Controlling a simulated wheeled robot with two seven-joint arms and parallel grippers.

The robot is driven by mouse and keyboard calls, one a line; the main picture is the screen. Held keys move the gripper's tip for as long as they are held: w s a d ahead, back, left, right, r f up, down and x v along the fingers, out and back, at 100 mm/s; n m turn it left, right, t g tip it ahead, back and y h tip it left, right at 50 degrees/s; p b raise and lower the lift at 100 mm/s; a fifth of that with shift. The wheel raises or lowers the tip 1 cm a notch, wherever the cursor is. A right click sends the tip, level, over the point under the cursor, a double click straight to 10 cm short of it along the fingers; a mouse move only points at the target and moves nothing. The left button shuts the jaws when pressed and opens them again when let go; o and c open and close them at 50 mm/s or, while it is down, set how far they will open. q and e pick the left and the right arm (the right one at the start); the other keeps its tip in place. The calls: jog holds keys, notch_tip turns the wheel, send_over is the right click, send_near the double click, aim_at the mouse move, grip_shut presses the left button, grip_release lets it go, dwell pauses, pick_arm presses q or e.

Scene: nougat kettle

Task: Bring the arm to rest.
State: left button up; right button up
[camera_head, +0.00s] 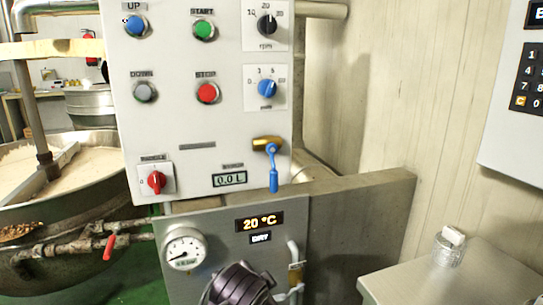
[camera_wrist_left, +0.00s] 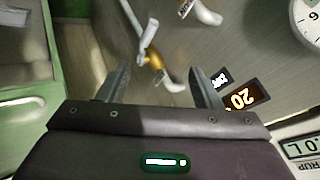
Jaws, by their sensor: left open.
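My left gripper (camera_wrist_left: 160,70) is open in the left wrist view, its two dark fingers apart with nothing between the tips. Beyond them a pipe with a brass valve and a pale handle (camera_wrist_left: 149,40) shows against the grey panel. In the head view, a dark part of my arm shows at the bottom middle, in front of the panel below the display; the fingertips cannot be made out there. The panel's pale-handled valve (camera_head: 293,270) is just right of it. My right gripper is in neither view.
The control box (camera_head: 200,120) with a blue lever (camera_head: 273,180) stands above the grey panel (camera_head: 345,240), which bears a gauge (camera_head: 184,250) and a 20 °C display (camera_head: 259,221). A kettle (camera_head: 60,200) is left with a red-handled valve (camera_head: 109,246). A table (camera_head: 440,285) is right.

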pick_arm(q)
jog(key=s+a+f+n+g+y, duration=0.15)
jog(key=s+a+f+n, duration=0.35)
jog(key=s+a+f, duration=0.5)
jog(key=s+a+f+n+g, duration=0.4)
jog(key=s+a, duration=0.3)
jog(key=s, duration=0.6)
jog(key=s+d+f+g, duration=0.1)
jog(key=s+f, duration=0.1)
jog(key=f, duration=1.2)
jog(key=s+d+f, duration=0.1)
jog(key=f, duration=1.3)
jog(key=s+a+f+p, duration=0.2)
jog(key=s+p, duration=0.5)
jog(key=s, duration=0.2)
jog(key=s+a+f+p, duration=0.3)
jog(key=s+p, duration=0.5)
jog(key=s, duration=0.1)
jog(key=shift+a+f+g, duration=0.2)
jog(key=shift+a+g, duration=0.05)
jog(key=shift+g, duration=0.1)
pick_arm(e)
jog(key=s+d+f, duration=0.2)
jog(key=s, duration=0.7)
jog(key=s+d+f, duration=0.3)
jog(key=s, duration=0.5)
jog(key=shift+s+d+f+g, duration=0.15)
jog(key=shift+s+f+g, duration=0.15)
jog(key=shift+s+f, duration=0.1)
